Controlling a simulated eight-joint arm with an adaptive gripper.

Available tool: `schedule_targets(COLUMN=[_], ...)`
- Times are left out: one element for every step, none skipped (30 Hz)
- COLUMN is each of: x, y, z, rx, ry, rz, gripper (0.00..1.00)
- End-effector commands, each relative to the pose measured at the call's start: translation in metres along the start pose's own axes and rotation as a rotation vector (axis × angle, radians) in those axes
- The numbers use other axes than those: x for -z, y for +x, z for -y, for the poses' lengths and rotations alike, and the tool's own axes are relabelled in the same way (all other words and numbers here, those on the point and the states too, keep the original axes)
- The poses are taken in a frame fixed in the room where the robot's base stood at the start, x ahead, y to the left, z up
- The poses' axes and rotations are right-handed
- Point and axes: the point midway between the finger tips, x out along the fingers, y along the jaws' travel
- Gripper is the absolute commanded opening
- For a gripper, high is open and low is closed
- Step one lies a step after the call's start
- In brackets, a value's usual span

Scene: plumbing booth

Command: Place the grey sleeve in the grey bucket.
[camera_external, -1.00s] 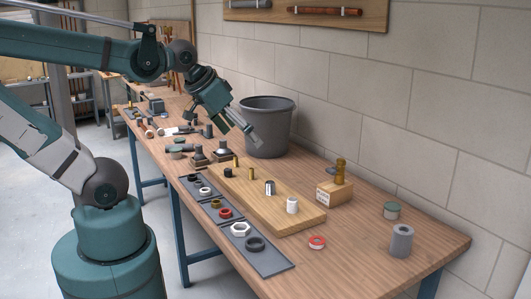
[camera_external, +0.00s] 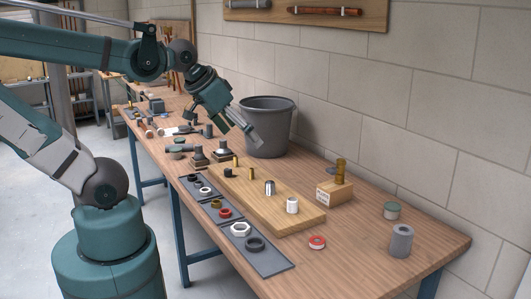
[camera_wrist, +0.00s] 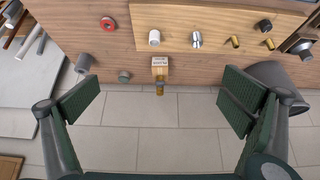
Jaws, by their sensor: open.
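The grey sleeve (camera_external: 401,241) stands upright near the right front end of the bench, with a dark hole in its top. It also shows in the wrist view (camera_wrist: 85,63), at the left. The grey bucket (camera_external: 267,130) stands at the back of the bench against the wall. In the wrist view the bucket (camera_wrist: 268,70) is partly hidden behind the right finger. My gripper (camera_external: 226,127) is in the air in front of the bucket's left side, far from the sleeve. Its fingers are spread wide with nothing between them (camera_wrist: 160,92).
A wooden board (camera_external: 245,198) with several small fittings lies mid-bench. Dark trays with rings (camera_external: 268,262) line the front edge. A red ring (camera_external: 317,242) and a grey-green pot (camera_external: 391,211) lie near the sleeve.

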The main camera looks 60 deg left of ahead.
Motion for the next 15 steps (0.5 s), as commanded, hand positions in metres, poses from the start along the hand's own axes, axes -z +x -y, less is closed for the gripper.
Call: schedule_targets(x=[0.003, 0.005, 0.009, 0.011, 0.014, 0.018, 0.021, 0.025, 0.029, 0.034, 0.037, 0.043, 0.047, 0.051, 0.056], y=[0.000, 0.000, 0.000, 0.001, 0.001, 0.002, 0.002, 0.003, 0.003, 0.004, 0.005, 0.006, 0.007, 0.008, 0.009], z=[0.003, 0.004, 0.007, 0.009, 0.011, 0.015, 0.019, 0.022, 0.027, 0.031, 0.035, 0.041, 0.045, 0.050, 0.056], rx=[0.004, 0.006, 0.009, 0.012, 0.015, 0.021, 0.025, 0.029, 0.035, 0.040, 0.045, 0.051, 0.056, 0.061, 0.067], ry=[-0.006, -0.009, -0.015, -0.020, -0.025, -0.034, -0.041, -0.048, -0.058, -0.066, -0.075, -0.086, -0.095, -0.104, -0.115], rz=[0.003, 0.005, 0.008, 0.011, 0.014, 0.019, 0.023, 0.028, 0.034, 0.039, 0.044, 0.050, 0.056, 0.062, 0.069], gripper=[1.00, 1.00, 1.00, 1.00, 1.00, 1.00, 1.00, 1.00, 1.00, 1.00, 1.00, 1.00, 1.00, 1.00, 1.00])
